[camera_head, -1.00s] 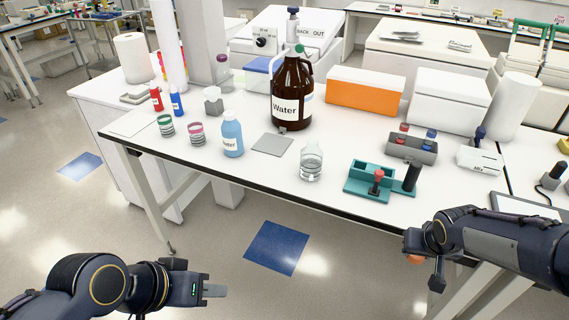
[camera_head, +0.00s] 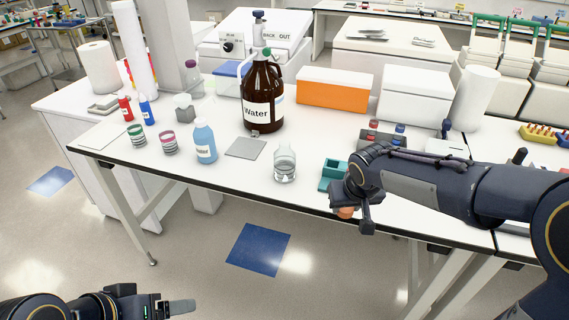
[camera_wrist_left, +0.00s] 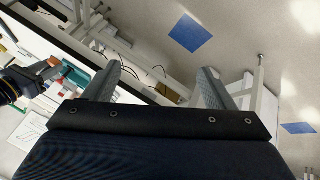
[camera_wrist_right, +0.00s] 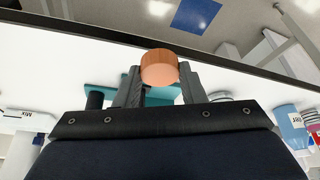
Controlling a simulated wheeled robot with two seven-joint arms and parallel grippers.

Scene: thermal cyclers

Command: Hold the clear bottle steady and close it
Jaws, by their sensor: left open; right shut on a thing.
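The clear bottle (camera_head: 285,162) stands upright on the white bench near its front edge, with no cap visible on it. My right gripper (camera_head: 347,203) is right of the bottle, by the bench's front edge. It is shut on an orange cap (camera_head: 345,212), which shows clearly between the fingertips in the right wrist view (camera_wrist_right: 159,67). My left gripper (camera_head: 180,307) is low at the left, away from the bench. Its two fingers stand apart and empty in the left wrist view (camera_wrist_left: 165,88).
A blue bottle (camera_head: 205,142) and a grey plate (camera_head: 245,147) stand left of the clear bottle. A large brown Water jug (camera_head: 264,100) is behind it. A teal rack (camera_head: 333,172) is partly hidden behind my right arm. An orange-and-white box (camera_head: 333,91) is farther back.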

